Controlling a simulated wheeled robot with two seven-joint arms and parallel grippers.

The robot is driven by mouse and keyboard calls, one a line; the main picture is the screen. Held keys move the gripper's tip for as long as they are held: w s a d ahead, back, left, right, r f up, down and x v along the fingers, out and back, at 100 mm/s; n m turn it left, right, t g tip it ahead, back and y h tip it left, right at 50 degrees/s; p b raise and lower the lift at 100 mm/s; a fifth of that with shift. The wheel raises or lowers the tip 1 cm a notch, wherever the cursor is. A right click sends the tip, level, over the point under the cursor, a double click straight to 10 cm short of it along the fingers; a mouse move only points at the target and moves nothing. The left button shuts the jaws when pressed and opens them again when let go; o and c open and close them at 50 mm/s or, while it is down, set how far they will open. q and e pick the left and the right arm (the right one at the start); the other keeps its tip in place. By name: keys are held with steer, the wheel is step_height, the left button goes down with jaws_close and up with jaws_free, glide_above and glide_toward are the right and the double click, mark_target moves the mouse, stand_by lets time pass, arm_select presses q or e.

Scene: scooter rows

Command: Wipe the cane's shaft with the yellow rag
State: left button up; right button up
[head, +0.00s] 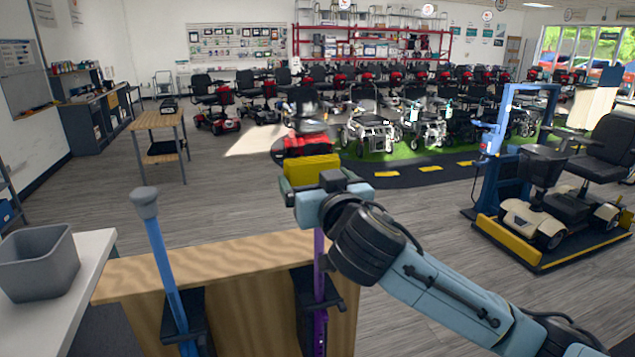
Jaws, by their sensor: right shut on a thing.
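The yellow rag (312,168) shows as a flat yellow block at the tip of my right gripper (318,186), which is shut on it. A purple cane (319,270) stands upright in a dark holder on the wooden stand, directly below my gripper in the picture. Its top is hidden behind my gripper and wrist, and I cannot tell whether the rag touches it. A blue cane (165,265) with a grey knob stands to the left, slightly tilted, in another dark holder. My left gripper is out of view.
The wooden stand (215,258) fills the lower middle. A grey bin (38,262) sits on a white counter (80,275) at the left. A small wooden table (157,118) and rows of scooters stand farther back. A scooter on a yellow-edged platform (520,255) is at the right.

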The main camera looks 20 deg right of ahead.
steer(key=shift+d, duration=2)
steer(key=shift+w+p, duration=0.1)
steer(key=shift+p, duration=0.2)
steer(key=shift+a, duration=2)
steer(key=shift+p, duration=0.3)
steer(key=shift+s, duration=0.75)
steer(key=s+p, duration=0.1)
steer(key=s, duration=0.3)
steer(key=shift+s+d, duration=0.1)
steer(key=shift+s, duration=0.15)
steer(key=shift+s+p, duration=0.4)
steer(key=shift+s, duration=1.1)
